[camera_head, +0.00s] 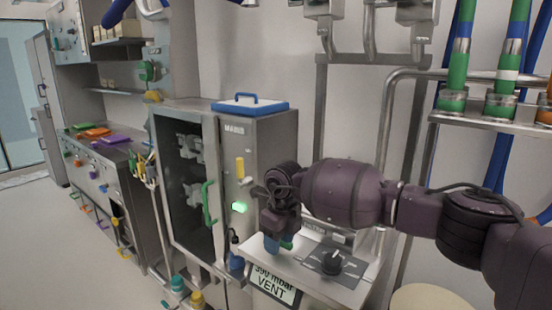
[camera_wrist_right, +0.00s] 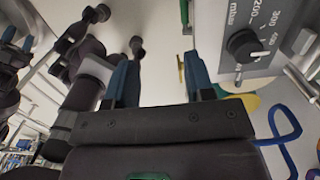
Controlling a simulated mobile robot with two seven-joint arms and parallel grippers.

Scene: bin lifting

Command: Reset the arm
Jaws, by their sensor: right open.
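My right arm comes in from the right in the head view, purple and dark. My right gripper (camera_head: 279,243) points down in front of the steel cabinet, above the left part of the control box with the black knob. In the right wrist view its two blue fingers (camera_wrist_right: 163,78) stand wide apart, with nothing between them. The gap shows pale floor and some dark parts farther off. No bin can be made out in these frames.
The control box's black knob (camera_head: 332,262) is close to the right gripper; the knob also shows in the right wrist view (camera_wrist_right: 246,46). The steel cabinet (camera_head: 232,150) with a green handle (camera_head: 209,203) stands behind. Pipes rise at the right. Open floor (camera_head: 75,250) lies at the left.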

